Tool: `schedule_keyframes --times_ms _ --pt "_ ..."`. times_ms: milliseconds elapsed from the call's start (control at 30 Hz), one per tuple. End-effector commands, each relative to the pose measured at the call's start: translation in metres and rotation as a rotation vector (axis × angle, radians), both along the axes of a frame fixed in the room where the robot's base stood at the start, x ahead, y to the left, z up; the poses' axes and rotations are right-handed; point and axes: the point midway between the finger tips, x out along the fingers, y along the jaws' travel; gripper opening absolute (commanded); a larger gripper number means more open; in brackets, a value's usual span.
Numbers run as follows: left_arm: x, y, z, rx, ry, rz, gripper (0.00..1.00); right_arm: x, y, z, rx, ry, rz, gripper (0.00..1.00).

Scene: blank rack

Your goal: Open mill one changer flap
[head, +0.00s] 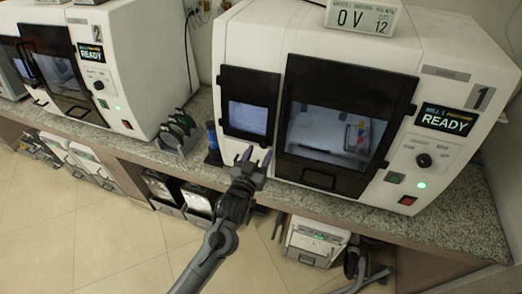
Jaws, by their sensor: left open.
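Mill one (300,42) is the white machine on the right, with a "1" label and a screen reading READY. Its changer flap (248,104), the small black-framed window on the left of its front, looks shut. The larger door (344,122) to its right also looks shut. My left gripper (256,157) is open and empty, with its two fingers pointing up just in front of the flap's lower edge. Whether a finger touches the flap cannot be told. My right gripper does not show.
Mill two (125,45) stands at the left on the same granite counter (440,235). A small dark rack (180,132) and a blue bottle (212,137) stand between the mills. A white unit (312,240) sits below the counter. The tiled floor at lower left is clear.

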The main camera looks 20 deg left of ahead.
Motion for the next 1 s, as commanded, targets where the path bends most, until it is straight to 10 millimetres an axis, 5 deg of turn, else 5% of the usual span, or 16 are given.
schedule_keyframes --times_ms 200,600,933,1000 --pt "0.021 0.000 0.000 0.000 0.000 0.001 0.53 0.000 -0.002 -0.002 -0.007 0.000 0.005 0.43" --pt "0.025 0.001 0.000 0.000 0.000 0.000 0.53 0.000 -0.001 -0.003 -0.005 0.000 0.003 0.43" --pt "0.025 0.001 0.000 0.000 0.000 0.000 0.03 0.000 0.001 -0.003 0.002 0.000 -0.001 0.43" --pt "0.025 0.001 0.000 0.000 0.000 0.000 0.00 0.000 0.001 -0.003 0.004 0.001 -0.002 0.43"
